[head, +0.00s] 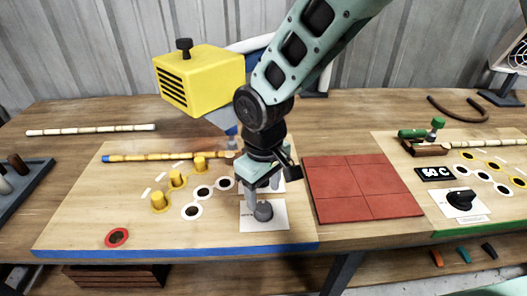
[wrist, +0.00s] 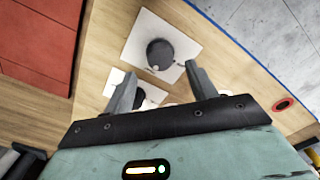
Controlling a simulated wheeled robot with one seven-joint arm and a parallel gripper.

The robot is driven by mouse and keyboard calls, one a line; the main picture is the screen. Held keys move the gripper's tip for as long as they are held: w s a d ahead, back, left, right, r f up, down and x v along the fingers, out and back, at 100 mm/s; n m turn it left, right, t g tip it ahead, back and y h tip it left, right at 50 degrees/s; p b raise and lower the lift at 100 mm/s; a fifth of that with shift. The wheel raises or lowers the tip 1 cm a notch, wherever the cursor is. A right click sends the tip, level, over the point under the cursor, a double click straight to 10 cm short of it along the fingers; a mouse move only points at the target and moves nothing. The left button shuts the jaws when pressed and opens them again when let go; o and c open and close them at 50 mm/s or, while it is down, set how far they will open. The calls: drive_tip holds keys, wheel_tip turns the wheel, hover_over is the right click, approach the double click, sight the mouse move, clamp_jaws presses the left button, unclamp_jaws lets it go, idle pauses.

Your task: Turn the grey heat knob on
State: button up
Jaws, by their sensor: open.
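The grey heat knob (head: 263,211) is a round dial on a white plate (head: 277,222) near the front right of the left wooden board. In the wrist view the knob (wrist: 160,53) lies beyond the fingertips, with a small pale mark on its lower edge. My gripper (head: 262,192) is open and empty, pointing down just above and behind the knob. In the wrist view my gripper (wrist: 159,74) has its fingers spread, one to each side of the line to the knob, and neither seems to touch it. A second dark knob (wrist: 138,98) on another white plate is partly hidden by the left finger.
A yellow vented box (head: 200,80) is behind. Red tiles (head: 362,187) lie right. A black knob (head: 461,199) sits on the right board. The board's front edge is clear.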

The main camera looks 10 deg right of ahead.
sight(264, 207)
wheel_tip(264, 207, up, 12)
drive_tip(key=shift+r, duration=0.25)
drive_tip(key=s+d+f, duration=0.2)
drive_tip(key=s+d, duration=0.3)
drive_tip(key=s, duration=0.4)
drive_tip(key=s+d+f, duration=0.1)
drive_tip(key=s+d, duration=0.4)
drive_tip(key=s, duration=0.4)
drive_tip(key=shift+f+m+y, duration=0.3)
drive_tip(key=shift+f+m, duration=0.05)
drive_tip(key=shift+m, duration=0.05)
